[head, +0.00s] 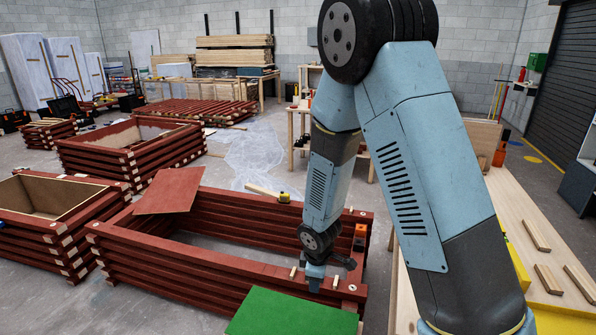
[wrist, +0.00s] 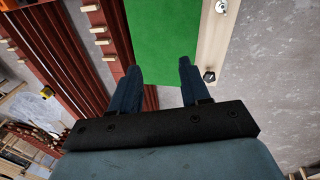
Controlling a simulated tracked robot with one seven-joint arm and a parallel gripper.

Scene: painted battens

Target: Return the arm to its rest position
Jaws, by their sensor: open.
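My arm reaches from the right of the head view down to the near corner of a red batten frame. My gripper (head: 315,285) is low there, close to the frame's near rail. In the wrist view my gripper (wrist: 155,85) shows two dark blue fingers spread apart with nothing between them. A green panel (wrist: 165,35) lies beyond the fingertips in that view. The same green panel (head: 290,315) is at the bottom of the head view, just in front of the gripper. Whether the fingertips touch anything cannot be told.
The large red batten frame (head: 200,265) surrounds an open middle, with a red board (head: 170,190) across its left end. An orange tool (head: 360,238) and a yellow tape measure (head: 284,197) sit on its rails. A wooden bench (head: 500,215) with short battens is at right.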

